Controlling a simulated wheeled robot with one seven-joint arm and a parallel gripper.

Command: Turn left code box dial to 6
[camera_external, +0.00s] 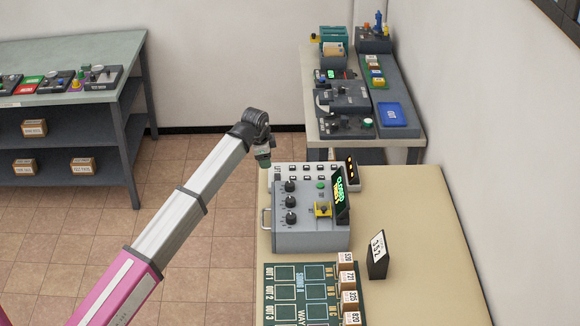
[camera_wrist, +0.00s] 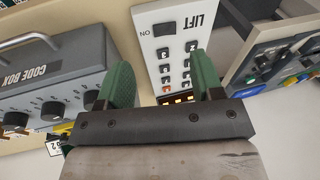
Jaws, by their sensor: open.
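The grey code box (camera_external: 300,238) stands on the beige table, with three black dials (camera_external: 290,202) in a row near its handle. In the wrist view the code box (camera_wrist: 60,60) is at the left, its lettering readable. The leftmost dial there (camera_wrist: 12,113) is near the picture edge; its pointer setting is too small to read. My gripper (camera_external: 264,160) is above the table's far left corner, past the box. In the wrist view its green fingers (camera_wrist: 162,62) are apart and empty, over the lift panel, to the right of the dials and touching none.
The white lift panel (camera_external: 283,171) with several buttons stands just beyond the code box. The box has a lit green display (camera_external: 342,188) and a yellow part (camera_external: 323,209). A dark number card (camera_external: 377,256) and a green board (camera_external: 285,307) are nearer. Free tabletop lies at the right.

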